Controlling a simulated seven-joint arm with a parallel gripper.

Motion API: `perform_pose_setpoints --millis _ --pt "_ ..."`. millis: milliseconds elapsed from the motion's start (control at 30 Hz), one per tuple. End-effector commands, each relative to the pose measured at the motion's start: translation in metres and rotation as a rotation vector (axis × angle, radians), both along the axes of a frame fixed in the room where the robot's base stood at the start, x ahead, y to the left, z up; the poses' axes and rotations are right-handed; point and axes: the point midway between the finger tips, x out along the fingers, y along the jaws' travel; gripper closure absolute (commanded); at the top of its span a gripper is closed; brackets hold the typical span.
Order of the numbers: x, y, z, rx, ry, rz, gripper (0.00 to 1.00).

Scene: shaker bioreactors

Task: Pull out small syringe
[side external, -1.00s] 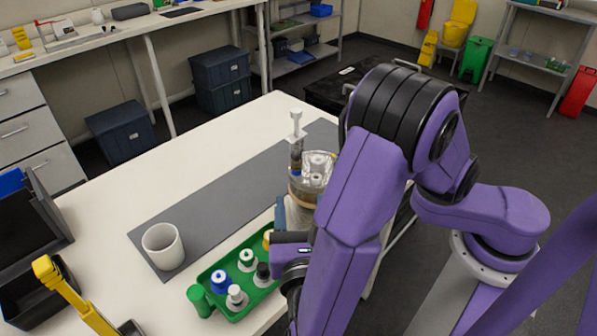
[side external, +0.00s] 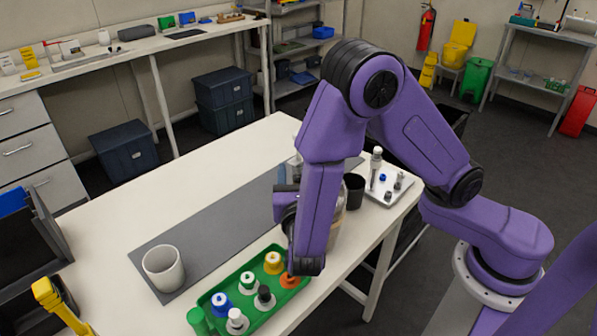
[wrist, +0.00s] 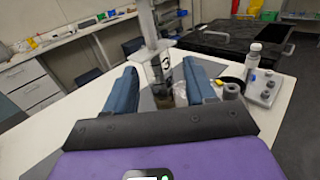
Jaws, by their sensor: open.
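The small syringe (wrist: 148,28) stands nearly upright in the wrist view, its clear barrel marked with a 3 and its plunger rod and flange rising above. My gripper (wrist: 163,76) is open, with one blue finger on each side of the barrel. Whether either finger touches it I cannot tell. The syringe's lower end goes down towards the vessel top, which is mostly hidden by my gripper. In the side view my arm covers most of the syringe and the vessel; only a slice of the vessel's side (side external: 338,222) shows.
A green tray (side external: 210,299) of capped bottles and a white cup (side external: 163,268) stand on the near table. A white tray (side external: 398,190) with a bottle and small caps, and a black cup (side external: 354,190), are at the right edge. The table's far left is clear.

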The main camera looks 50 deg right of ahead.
Motion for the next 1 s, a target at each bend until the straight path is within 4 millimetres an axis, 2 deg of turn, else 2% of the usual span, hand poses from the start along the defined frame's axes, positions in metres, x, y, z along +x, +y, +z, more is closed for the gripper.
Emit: perform_pose_setpoints --millis 400,567,600,1000 --pt "0.0049 -0.0047 0.0 0.0 0.0 0.0 0.45" --pt "0.0047 -0.0046 0.0 0.0 0.0 0.0 0.97" --pt "0.0047 -0.0046 0.0 0.0 0.0 0.0 1.0" --pt "0.0047 -0.0045 0.0056 0.001 0.0 0.0 1.0"
